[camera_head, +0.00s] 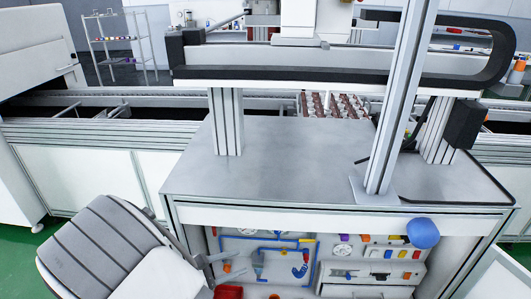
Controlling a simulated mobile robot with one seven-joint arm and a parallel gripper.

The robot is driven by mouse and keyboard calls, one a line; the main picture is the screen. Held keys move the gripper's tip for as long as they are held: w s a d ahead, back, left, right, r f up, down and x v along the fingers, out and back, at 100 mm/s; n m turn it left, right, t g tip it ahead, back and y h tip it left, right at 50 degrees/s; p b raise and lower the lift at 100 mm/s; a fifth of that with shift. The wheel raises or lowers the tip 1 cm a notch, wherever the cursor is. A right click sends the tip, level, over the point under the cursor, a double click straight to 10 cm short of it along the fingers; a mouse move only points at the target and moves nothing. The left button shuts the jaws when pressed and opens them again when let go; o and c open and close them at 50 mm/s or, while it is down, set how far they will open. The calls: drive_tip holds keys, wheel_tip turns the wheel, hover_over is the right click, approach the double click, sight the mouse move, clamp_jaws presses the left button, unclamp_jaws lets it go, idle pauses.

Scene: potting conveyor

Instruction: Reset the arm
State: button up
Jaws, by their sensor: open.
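My arm (105,250) enters at the lower left, with a ribbed grey upper side and a pale lower part. My gripper (236,266) is at its right end, low in the picture, in front of the workbench's open lower front. Its two thin grey fingers point right and are apart, with nothing seen held between them. Much of the gripper's body is hidden behind the arm.
The grey workbench top (290,185) is mostly clear. A metal post (400,95) stands at its right. A blue rounded object (423,233) is at its front edge. Below are coloured parts and a red bin (228,292). A conveyor (75,122) runs behind, with brown pots (345,105).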

drive_tip(key=s+d+r+m+g+y, duration=0.4)
drive_tip(key=d+r+m+g, duration=0.3)
drive_tip(key=d+r+m, duration=0.6)
drive_tip(key=s+d+r+m+t+y, duration=0.4)
drive_tip(key=s+d+r+m+y, duration=0.35)
drive_tip(key=s+r, duration=0.55)
wheel_tip(320, 180, up, 15)
drive_tip(key=d+h+p, duration=0.1)
drive_tip(key=p, duration=1.3)
drive_tip(key=shift+w+d, duration=0.3)
